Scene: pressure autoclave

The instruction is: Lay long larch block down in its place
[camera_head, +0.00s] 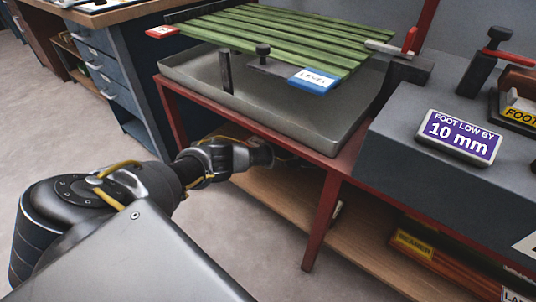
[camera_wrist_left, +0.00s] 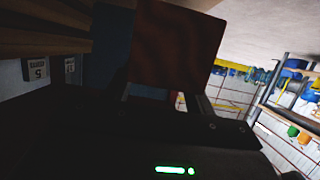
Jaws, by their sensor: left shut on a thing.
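In the left wrist view a dark reddish-brown block (camera_wrist_left: 178,45) stands between the fingers of my left gripper (camera_wrist_left: 165,90). I take it for the larch block, but no label on it shows and its length cannot be told. The gripper is shut on it. In the head view my left arm reaches in under the red-framed table; its wrist (camera_head: 225,158) shows at the table's front edge, and the fingers and block are hidden in shadow there. My right gripper is out of view. The block's place cannot be made out for sure.
A grey tray (camera_head: 240,98) with green slats (camera_head: 270,38) above it tops the red table. A table leg (camera_head: 323,215) stands right of my wrist. The wooden lower shelf (camera_head: 290,215) has bare room; labelled reddish pieces (camera_head: 440,262) lie at its right. A drawer cabinet (camera_head: 105,70) stands left.

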